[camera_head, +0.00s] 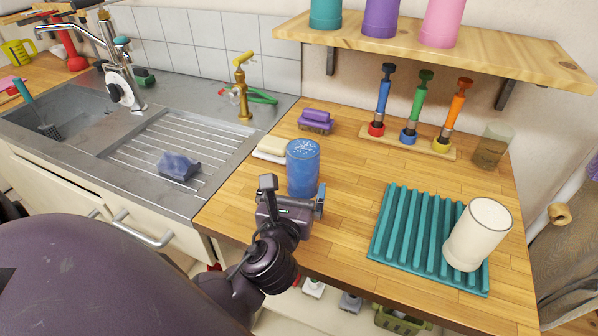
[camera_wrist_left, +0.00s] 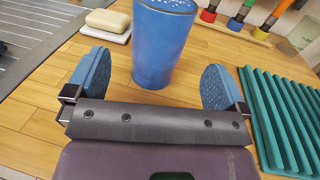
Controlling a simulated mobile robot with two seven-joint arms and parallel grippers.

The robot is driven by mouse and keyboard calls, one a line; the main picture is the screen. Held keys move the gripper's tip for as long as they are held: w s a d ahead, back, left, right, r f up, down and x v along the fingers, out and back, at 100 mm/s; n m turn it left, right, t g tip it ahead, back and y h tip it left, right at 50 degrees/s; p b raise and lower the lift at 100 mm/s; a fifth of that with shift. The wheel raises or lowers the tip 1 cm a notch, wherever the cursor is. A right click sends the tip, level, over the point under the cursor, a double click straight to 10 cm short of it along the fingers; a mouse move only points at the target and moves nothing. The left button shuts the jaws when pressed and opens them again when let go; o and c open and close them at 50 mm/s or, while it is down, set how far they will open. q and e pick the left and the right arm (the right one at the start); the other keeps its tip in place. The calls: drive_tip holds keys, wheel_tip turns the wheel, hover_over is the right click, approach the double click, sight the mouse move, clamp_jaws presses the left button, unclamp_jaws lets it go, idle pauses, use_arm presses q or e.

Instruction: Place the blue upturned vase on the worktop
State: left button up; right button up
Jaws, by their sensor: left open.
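The blue vase (camera_head: 303,165) stands upright on the wooden worktop (camera_head: 345,210), near the edge beside the sink. Its top face is closed and speckled with pale dots. In the left wrist view the vase (camera_wrist_left: 163,45) stands just beyond and between the two blue finger pads. My left gripper (camera_head: 294,200) is open and empty, low in front of the vase. The pads of the left gripper (camera_wrist_left: 156,85) are spread wider than the vase, with no contact visible. Part of the vase's lower front is hidden by the gripper in the head view. My right gripper is not in view.
A teal ribbed mat (camera_head: 390,245) with a white cup (camera_head: 478,235) lies to the right. A metal sink (camera_head: 130,200) is left. A shelf (camera_head: 440,60) overhangs the back.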

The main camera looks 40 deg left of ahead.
use_arm(q)
drive_tip(key=shift+v, duration=1.9)
